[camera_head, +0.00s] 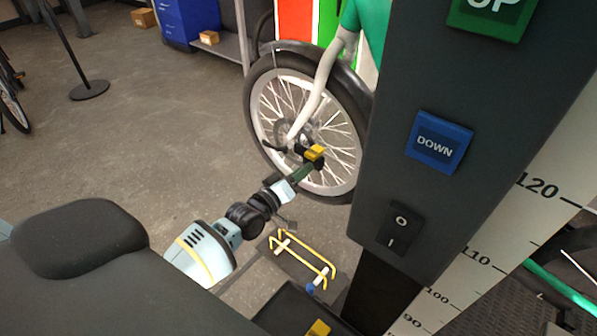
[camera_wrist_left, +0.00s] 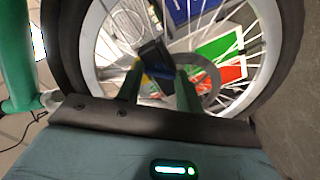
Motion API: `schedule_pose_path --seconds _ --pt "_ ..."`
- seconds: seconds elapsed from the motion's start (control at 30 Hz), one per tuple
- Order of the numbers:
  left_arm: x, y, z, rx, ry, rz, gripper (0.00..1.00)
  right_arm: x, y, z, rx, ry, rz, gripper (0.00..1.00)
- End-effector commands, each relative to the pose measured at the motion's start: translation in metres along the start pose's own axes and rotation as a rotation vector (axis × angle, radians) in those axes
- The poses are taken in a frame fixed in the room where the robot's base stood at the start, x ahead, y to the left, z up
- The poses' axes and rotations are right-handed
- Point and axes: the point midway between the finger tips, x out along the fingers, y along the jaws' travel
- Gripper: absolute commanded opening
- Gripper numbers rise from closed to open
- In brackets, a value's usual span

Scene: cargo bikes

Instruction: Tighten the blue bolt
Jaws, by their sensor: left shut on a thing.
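My left gripper (camera_head: 309,165) reaches the bike wheel (camera_head: 342,150) at its hub, and its fingers (camera_wrist_left: 160,92) are shut on a dark block-shaped thing (camera_wrist_left: 153,54). This thing has a blue patch low down in the left wrist view. In the head view a yellow and black piece (camera_head: 315,152) shows at the fingertips, and I cannot tell whether it is the same thing. A small blue piece (camera_head: 310,288) lies by the yellow handles on the low stand. I cannot make out for certain which blue piece is the bolt. My right gripper is not in view.
A dark column with a DOWN button (camera_head: 440,142) and a height scale stands close at the right. Yellow handles (camera_head: 322,270) sit on a low stand below the wheel. A blue cabinet (camera_head: 188,20) and a post base (camera_head: 90,90) are behind.

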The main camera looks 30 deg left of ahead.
Motion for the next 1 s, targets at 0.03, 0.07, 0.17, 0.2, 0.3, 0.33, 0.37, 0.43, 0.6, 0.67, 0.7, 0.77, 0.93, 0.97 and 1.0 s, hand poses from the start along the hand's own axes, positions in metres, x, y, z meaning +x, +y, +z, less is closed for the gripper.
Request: schedule_pose_path --seconds 0.03,0.07,0.17,0.2,0.3,0.33,0.37,0.43,0.6,0.67,0.7,0.77,0.93,0.97,1.0 --pt "0.001 0.002 -0.003 0.049 0.004 0.002 0.14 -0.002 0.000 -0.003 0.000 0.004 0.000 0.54" --pt "0.001 0.002 -0.004 0.076 0.005 0.002 0.14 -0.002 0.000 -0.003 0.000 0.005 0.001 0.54" --pt "0.001 0.002 -0.004 0.172 0.005 0.001 0.14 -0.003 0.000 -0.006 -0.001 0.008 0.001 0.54" --pt "0.001 0.002 -0.004 0.209 0.005 0.001 0.14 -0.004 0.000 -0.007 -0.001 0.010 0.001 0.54" --pt "0.001 0.002 -0.004 0.303 0.005 0.001 0.14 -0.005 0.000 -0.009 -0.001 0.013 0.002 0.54" --pt "0.001 0.002 -0.004 0.333 0.005 0.001 0.14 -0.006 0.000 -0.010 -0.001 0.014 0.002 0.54" --pt "0.001 0.002 -0.004 0.360 0.005 0.001 0.14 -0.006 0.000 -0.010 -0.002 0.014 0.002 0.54" --pt "0.001 0.002 -0.004 0.425 0.005 0.001 0.14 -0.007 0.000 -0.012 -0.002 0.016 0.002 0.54" --pt "0.001 0.002 -0.003 0.571 0.006 0.001 0.14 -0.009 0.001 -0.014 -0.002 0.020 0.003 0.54" --pt "0.001 0.002 -0.003 0.617 0.005 0.001 0.14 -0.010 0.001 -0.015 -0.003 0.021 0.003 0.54" --pt "0.001 0.002 -0.003 0.645 0.005 0.001 0.14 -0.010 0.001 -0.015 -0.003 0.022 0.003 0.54" --pt "0.001 0.001 -0.003 0.684 0.005 0.000 0.14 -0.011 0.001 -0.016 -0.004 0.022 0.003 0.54" --pt "0.001 0.001 -0.003 0.773 0.005 0.000 0.14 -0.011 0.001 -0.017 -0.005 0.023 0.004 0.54" --pt "0.001 0.001 -0.003 0.784 0.005 0.000 0.14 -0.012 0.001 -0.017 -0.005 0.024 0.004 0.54" --pt "0.001 0.001 -0.003 0.797 0.005 0.001 0.14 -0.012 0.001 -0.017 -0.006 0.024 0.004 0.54"
